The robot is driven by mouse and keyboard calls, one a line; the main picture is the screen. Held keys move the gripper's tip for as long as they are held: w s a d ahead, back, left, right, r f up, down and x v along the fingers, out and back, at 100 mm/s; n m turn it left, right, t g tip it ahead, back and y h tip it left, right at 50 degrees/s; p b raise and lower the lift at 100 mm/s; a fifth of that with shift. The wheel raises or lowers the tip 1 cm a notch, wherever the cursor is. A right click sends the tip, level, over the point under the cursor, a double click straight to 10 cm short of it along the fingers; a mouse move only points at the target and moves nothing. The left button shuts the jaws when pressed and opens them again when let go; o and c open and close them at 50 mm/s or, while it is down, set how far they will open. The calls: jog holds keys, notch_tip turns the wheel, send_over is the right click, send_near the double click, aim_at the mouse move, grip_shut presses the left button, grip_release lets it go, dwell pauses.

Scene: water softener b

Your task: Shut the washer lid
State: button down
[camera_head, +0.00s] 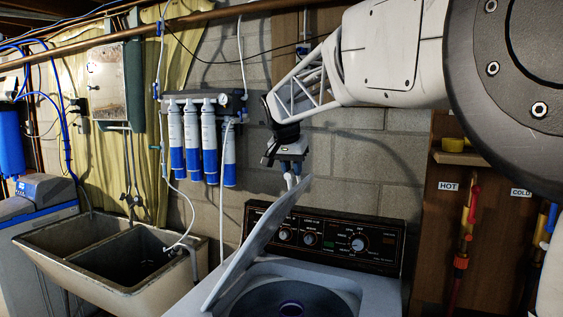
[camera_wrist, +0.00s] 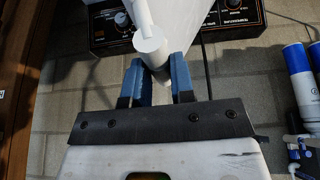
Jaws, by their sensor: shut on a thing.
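The washer lid (camera_head: 255,245) is pale and raised, standing tilted above the washer's open tub (camera_head: 290,303). Its upper corner reaches my gripper (camera_head: 292,180), which points down at that edge. In the wrist view, the blue fingers of my gripper (camera_wrist: 160,82) are closed around a white part at the edge of the lid (camera_wrist: 188,35). A white rounded piece in front of the fingers partly hides the contact. The washer (camera_head: 355,285) has a dark control panel behind the lid.
A double utility sink (camera_head: 115,255) stands left of the washer. Water filters (camera_head: 205,140) hang on the block wall behind. Hot and cold pipes (camera_head: 466,230) run up a wooden board at right. My arm crosses the upper right.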

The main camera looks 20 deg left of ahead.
jog(key=d+f+y, duration=0.3)
jog(key=d+f, duration=0.5)
jog(key=d, duration=0.4)
jog(key=d+f+y, duration=0.1)
jog(key=d+f, duration=0.3)
jog(key=f, duration=0.6)
jog(key=d+f+m+y, duration=0.1)
jog(key=d+f, duration=0.4)
jog(key=f, duration=0.5)
jog(key=d+f+y, duration=0.3)
jog(key=d+f, duration=0.2)
jog(key=f, duration=0.5)
jog(key=shift+d+m, duration=0.1)
jog(key=shift+m, duration=0.3)
jog(key=shift+s+d+f, duration=0.1)
jog(key=shift+f, duration=0.6)
jog(key=shift+s+d+f, duration=0.1)
jog(key=shift+f, duration=0.55)
jog(key=c, duration=1)
grip_release()
jog(key=shift+r, duration=0.15)
